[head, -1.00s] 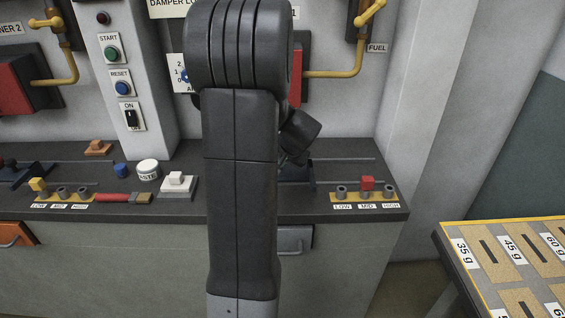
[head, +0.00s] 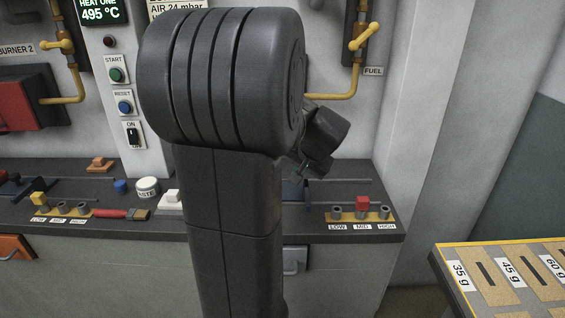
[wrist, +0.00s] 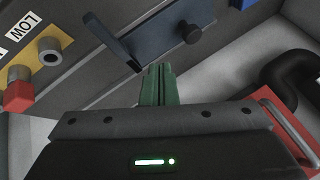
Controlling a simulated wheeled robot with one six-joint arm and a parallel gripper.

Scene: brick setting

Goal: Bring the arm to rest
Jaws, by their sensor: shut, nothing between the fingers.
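My arm (head: 228,180) stands upright across the middle of the head view and hides part of the bench and wall. In the wrist view my gripper (wrist: 157,82) shows green fingers close together, shut and empty. They point toward a dark blue-grey slide piece with a handle on the bench, apart from it as far as I can tell.
The dark bench (head: 350,230) carries a LOW/MID/HIGH peg strip (head: 348,215) with a red block (head: 362,203) at MID. A brush (head: 115,213), white tub (head: 147,187) and blue knob (head: 120,186) lie left. A slotted board (head: 495,288) with gram labels stands right.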

